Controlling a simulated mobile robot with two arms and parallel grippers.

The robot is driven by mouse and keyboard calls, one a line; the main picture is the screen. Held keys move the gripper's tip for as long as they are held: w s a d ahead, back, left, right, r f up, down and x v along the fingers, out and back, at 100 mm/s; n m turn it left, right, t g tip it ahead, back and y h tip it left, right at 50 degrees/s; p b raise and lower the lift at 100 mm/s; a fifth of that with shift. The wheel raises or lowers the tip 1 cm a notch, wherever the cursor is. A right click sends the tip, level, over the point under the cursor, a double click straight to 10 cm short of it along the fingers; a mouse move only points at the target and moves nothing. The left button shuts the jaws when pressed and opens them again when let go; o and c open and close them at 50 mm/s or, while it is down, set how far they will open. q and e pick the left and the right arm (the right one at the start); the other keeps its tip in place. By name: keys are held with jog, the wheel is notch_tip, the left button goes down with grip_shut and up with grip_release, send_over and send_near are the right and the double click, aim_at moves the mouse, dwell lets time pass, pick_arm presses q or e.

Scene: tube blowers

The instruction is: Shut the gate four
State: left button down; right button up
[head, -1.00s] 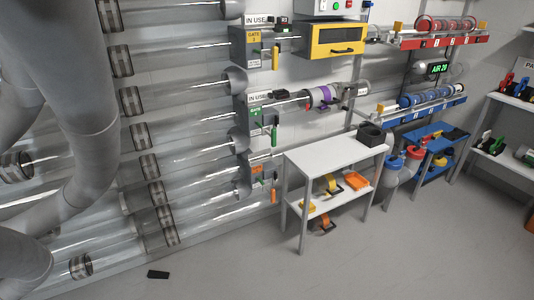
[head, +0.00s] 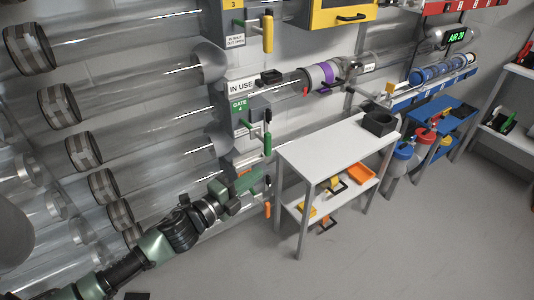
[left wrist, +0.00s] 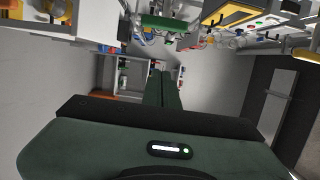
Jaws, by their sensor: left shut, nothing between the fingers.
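Gate four (head: 239,107) is a grey box with a green "GATE 4" label on the tube wall, under an "IN USE" sign. Its green handle (head: 267,143) hangs down on the box's right side. My left gripper (head: 262,184) is below the green handle, apart from it in the picture, near the orange handle (head: 267,209). Its dark green fingers show together in the left wrist view (left wrist: 163,90), shut and empty. The gate box below is mostly hidden behind my left gripper. My right gripper is in no view.
A white table (head: 335,145) with a black holder (head: 380,122) stands right of the gates. A yellow handle (head: 267,34) hangs on the gate above. Clear tubes (head: 130,70) run along the wall at left. The grey floor (head: 400,250) in front is free.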

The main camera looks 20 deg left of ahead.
aim_at(267, 152)
pick_arm(q)
jog(key=w+b, duration=0.1)
jog(key=w, duration=0.9)
jog(key=shift+w+d+b, duration=0.15)
jog(key=shift+w+b, duration=0.05)
jog(key=shift+b, duration=0.2)
